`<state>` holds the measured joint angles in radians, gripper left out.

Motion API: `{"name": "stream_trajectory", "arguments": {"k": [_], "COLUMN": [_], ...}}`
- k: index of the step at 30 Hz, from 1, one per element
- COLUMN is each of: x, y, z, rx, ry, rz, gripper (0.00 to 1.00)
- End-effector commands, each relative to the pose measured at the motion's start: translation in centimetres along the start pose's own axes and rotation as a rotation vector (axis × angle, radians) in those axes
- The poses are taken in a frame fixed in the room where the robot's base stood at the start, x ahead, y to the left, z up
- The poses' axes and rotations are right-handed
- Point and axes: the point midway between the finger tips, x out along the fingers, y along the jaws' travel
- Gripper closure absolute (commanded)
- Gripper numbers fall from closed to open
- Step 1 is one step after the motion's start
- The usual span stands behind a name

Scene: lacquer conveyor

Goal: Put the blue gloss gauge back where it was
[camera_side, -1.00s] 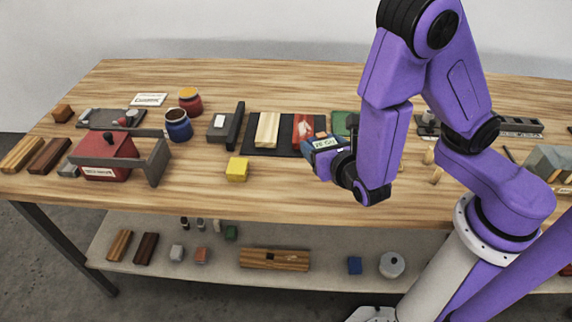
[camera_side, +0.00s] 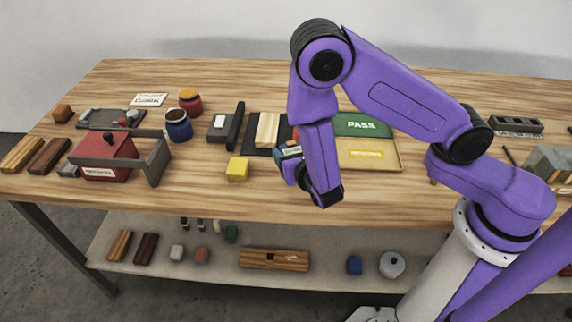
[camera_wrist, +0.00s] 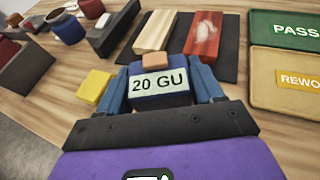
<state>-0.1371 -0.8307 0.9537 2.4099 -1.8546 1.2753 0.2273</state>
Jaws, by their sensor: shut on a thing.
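The blue gloss gauge (camera_wrist: 158,101) carries a white label reading "20 GU" and has an orange-brown block on its far end. My gripper (camera_wrist: 160,86) is shut on it, with one blue-grey finger on each side in the wrist view. In the side view the gauge (camera_side: 290,152) shows only in part, because my wrist covers much of it. It is just in front of the black mat and to the right of the yellow block (camera_side: 237,169). I cannot tell how far above the table it is held.
The black mat (camera_wrist: 174,66) bears a pale wood panel (camera_wrist: 155,31) and a red panel with a whitish patch (camera_wrist: 203,37). A green PASS tray (camera_side: 355,125) and a tan REWORK tray (camera_side: 390,158) lie to the right. A grey device with a black bar (camera_side: 236,125) and blue pot (camera_side: 178,125) stand left.

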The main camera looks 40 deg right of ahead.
Motion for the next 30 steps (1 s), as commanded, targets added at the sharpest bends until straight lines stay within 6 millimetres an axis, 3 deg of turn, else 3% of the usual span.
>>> {"name": "stream_trajectory", "arguments": {"k": [10,18,30], "x": [2.4,3.1,3.2], "y": [1.1,1.1,1.1], "z": [-1.8,-4.2,-4.5], "rx": [-0.001,-0.001,0.000], "ry": [-0.001,-0.002,-0.002], "rz": [-0.003,-0.002,-0.001], "gripper": [0.83,0.83,0.83]}}
